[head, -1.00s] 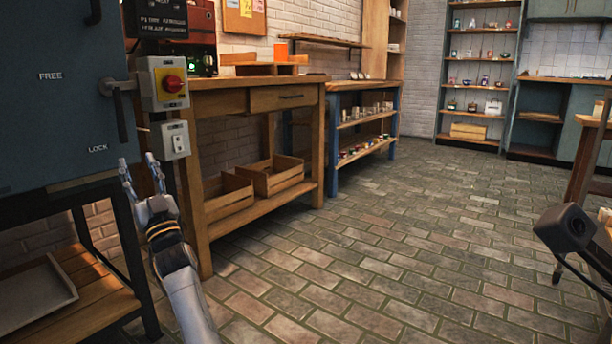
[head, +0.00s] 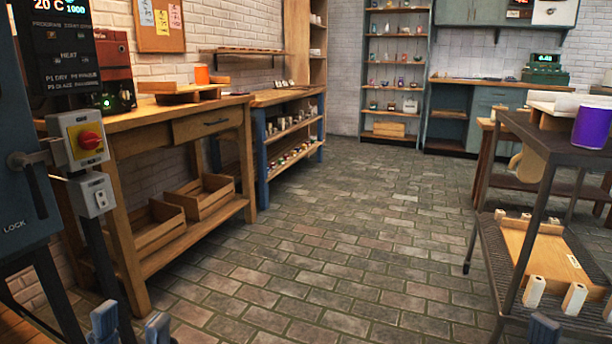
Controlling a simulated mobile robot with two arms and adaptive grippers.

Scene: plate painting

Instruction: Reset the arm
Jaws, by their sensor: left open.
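My left gripper (head: 131,326) shows at the bottom left edge of the head view. Only its two grey-blue fingertips are in the picture, and they stand well apart with nothing between them. The rest of the left arm is below the frame. A small dark grey piece (head: 543,329) at the bottom right edge seems to be part of my right gripper. Its jaws are cut off, so I cannot tell their state.
A blue-grey cabinet with a red-yellow switch box (head: 85,139) stands at the left. A wooden workbench (head: 150,118) holds crates below. A dark metal cart (head: 575,150) with a purple cup (head: 592,127) stands at the right. The brick floor (head: 330,250) between is clear.

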